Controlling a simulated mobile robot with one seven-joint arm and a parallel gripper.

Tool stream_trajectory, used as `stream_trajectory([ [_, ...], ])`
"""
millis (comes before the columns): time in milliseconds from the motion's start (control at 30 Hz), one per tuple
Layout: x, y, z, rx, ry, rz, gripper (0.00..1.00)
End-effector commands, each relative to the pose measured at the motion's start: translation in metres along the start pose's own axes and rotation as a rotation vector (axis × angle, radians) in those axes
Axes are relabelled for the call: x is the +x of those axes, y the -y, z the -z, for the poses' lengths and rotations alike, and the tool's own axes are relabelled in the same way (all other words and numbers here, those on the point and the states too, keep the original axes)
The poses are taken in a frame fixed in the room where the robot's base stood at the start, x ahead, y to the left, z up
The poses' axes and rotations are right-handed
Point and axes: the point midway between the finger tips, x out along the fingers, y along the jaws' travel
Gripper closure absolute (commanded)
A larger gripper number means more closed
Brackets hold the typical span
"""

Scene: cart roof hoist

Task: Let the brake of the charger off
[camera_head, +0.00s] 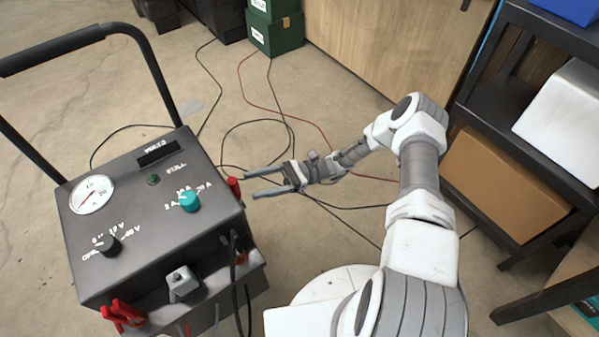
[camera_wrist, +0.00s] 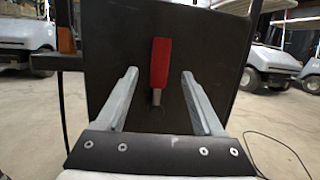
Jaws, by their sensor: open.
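The charger (camera_head: 150,240) is a dark box on the left in the head view, with a gauge, knobs and a push handle. Its side panel (camera_wrist: 110,60) fills the middle of the wrist view. A red-handled lever (camera_wrist: 160,62) on a short metal stem stands upright on that panel, handle up; its red end also shows at the charger's right edge in the head view (camera_head: 234,187). My gripper (camera_head: 250,184) is open and empty, pointing left at the lever. In the wrist view the lever appears between my two fingers (camera_wrist: 159,76), with space on both sides; contact is not visible.
Black and red cables (camera_head: 265,110) loop over the floor beyond my gripper. A black shelf (camera_head: 490,110) with boxes stands on the right. Green boxes (camera_head: 275,30) stand at the back. Red clamps (camera_head: 122,314) and cables hang on the charger's front.

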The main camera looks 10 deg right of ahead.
Motion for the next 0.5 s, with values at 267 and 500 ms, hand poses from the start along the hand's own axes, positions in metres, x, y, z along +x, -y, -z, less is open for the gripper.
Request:
stream_trajectory([
  [267,-0.071,0.001,0.0,-0.003,-0.002,0.004,0.31],
  [500,-0.116,0.0,0.001,-0.002,-0.002,0.003,0.31],
])
